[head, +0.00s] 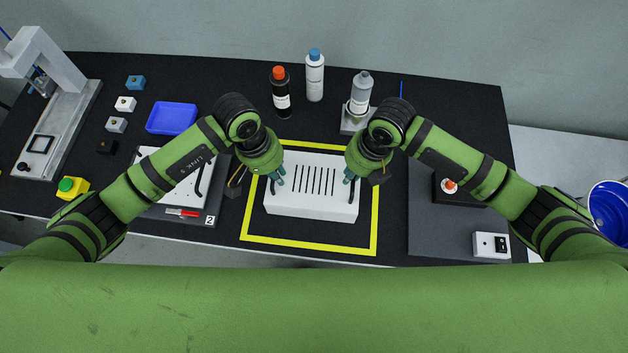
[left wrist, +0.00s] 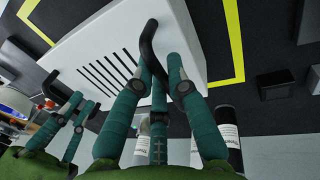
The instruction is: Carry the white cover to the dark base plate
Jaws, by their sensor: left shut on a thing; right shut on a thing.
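The white cover (head: 312,203) has a row of dark slots and a black handle at each end. It is inside the yellow outline in the head view. It also shows in the left wrist view (left wrist: 110,40). My left gripper (head: 276,182) is shut on its left handle; the fingers (left wrist: 162,75) close around it. My right gripper (head: 350,178) is shut on the right handle. I cannot tell whether the cover touches the table. A dark grey plate (head: 425,225) lies to the right. Another grey plate (head: 222,170), marked 2, lies to the left; I cannot tell which is the base plate.
A white panel (head: 165,165) and a red-handled tool (head: 183,212) lie at the left. Bottles (head: 315,80) stand behind the cover. A blue tray (head: 172,118) and several small blocks are at the back left. A switch box (head: 490,245) is at the right.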

